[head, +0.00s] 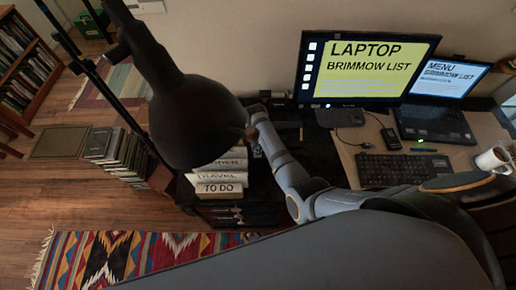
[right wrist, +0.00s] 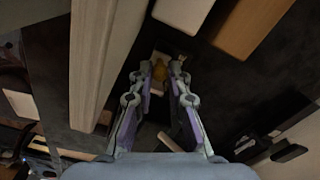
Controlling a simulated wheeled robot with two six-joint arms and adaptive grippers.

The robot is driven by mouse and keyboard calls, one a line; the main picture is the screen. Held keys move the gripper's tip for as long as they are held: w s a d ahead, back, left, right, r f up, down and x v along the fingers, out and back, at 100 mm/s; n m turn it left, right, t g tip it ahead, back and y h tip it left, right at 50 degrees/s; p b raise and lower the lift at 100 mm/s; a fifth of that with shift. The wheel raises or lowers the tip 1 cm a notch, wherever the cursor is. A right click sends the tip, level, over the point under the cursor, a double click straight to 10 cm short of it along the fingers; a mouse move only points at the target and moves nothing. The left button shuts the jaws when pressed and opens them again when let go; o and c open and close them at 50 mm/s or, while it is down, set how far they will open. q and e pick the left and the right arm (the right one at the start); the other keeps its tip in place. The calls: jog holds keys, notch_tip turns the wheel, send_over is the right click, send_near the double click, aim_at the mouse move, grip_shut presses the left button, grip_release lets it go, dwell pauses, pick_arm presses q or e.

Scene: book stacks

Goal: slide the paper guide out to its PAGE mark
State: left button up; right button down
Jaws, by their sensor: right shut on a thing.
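In the right wrist view, the two fingers of my right gripper (right wrist: 160,82) close around a small yellow-tan piece (right wrist: 160,69), which I take to be the paper guide. The fingertips hide part of it, and the PAGE mark cannot be read. In the head view, my right arm reaches over the desk to the dark area left of the monitor. The black lamp shade stands in front of my right gripper (head: 253,134) and hides much of it. My left gripper is not in view.
The lamp (head: 196,115) hangs close over the white labelled stack (head: 220,187). The monitor (head: 362,70), laptop (head: 433,122), keyboard (head: 404,169) and mug (head: 492,158) are to the right. In the right wrist view, a long pale board (right wrist: 90,60) runs left of the fingers.

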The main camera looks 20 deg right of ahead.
jog(key=shift+a, duration=0.35)
jog(key=c, duration=1.3)
grip_release()
jog(key=shift+w, duration=0.1)
notch_tip(320, 180, up, 8)
jog(key=shift+a, duration=0.2)
send_over(253, 156)
jog(key=d, duration=0.1)
notch_tip(253, 156, down, 8)
jog(key=shift+f, duration=0.15)
jog(key=shift+s+d, duration=0.2)
jog(key=shift+d, duration=0.25)
jog(key=shift+d+r, duration=0.1)
jog(key=shift+r, duration=0.25)
